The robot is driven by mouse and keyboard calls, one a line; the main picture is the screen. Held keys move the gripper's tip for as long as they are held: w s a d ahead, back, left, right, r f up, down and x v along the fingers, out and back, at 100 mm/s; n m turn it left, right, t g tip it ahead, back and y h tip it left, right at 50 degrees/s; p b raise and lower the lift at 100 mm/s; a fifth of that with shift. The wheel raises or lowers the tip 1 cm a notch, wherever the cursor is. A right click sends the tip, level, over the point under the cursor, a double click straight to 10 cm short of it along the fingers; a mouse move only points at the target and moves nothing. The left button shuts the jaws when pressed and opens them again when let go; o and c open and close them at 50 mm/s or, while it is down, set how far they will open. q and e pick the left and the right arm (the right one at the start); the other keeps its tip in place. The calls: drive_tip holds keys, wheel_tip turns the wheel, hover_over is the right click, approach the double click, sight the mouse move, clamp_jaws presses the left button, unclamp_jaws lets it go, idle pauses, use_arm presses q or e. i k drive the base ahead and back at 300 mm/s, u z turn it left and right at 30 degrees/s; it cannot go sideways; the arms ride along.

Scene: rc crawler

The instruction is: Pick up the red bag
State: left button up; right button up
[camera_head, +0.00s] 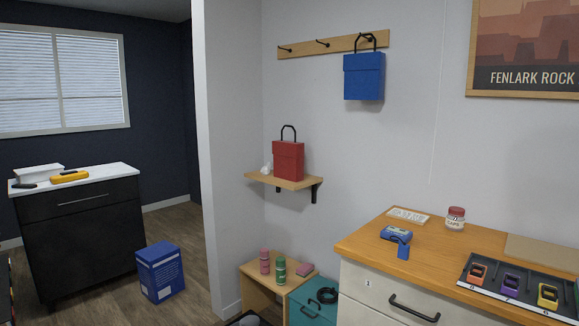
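The red bag (288,160) is a boxy bag with a black loop handle standing up from its top. It stands upright on a small wooden wall shelf (268,180) near the middle of the head view. Neither of my grippers shows in this view.
A small white object (266,169) sits left of the bag on the shelf. A blue bag (364,77) hangs from the hook rail (332,46). Below are a low bench (256,287) with bottles, a teal box (311,306), and a wooden-topped drawer cabinet (460,246).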

sight(288, 156)
drive_tip(key=z, duration=0.55)
drive_tip(key=i, duration=1)
drive_tip(key=u, duration=0.75)
